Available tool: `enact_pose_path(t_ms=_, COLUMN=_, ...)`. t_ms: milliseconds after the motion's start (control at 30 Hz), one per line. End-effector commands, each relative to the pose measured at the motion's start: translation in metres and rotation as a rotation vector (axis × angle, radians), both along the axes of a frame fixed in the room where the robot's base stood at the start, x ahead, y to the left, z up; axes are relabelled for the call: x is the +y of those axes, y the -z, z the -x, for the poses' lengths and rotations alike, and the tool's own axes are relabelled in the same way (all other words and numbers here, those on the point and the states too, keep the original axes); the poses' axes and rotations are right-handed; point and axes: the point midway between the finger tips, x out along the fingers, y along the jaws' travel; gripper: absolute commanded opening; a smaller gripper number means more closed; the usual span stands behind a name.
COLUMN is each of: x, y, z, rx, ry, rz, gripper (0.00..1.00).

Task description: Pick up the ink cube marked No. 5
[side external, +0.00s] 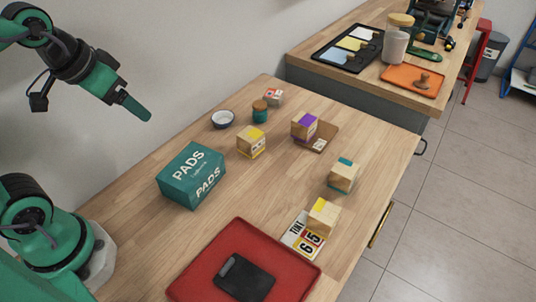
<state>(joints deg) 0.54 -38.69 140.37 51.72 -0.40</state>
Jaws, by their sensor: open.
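My gripper (135,106) hangs in the air at the upper left, open and empty, well above and left of the cubes. Several wooden cubes stand on the table: one with a yellow band (251,142) in the middle, one with a purple band (304,126) behind it, one with a teal top patch (343,175) at the right, and one with a yellow top patch (322,216) at the front right. I cannot read a number on any cube.
A green PADS box (192,174) stands left of the cubes. A red tray (205,275) with a dark pad is in front. A bowl (222,119), a teal jar (260,112) and a small pale block (273,97) stand at the back. The table's middle is clear.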

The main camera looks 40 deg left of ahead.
Motion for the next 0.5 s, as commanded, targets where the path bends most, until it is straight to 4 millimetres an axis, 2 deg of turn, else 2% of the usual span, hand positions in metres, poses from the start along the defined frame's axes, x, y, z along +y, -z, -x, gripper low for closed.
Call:
enact_pose_path(t_ms=267, x=-0.008, y=-0.002, z=-0.041, rx=0.074, ry=0.012, rz=0.005, gripper=0.76)
enact_pose_path(t_ms=500, x=-0.016, y=0.004, z=-0.082, rx=0.141, ry=0.018, rz=0.008, gripper=0.76)
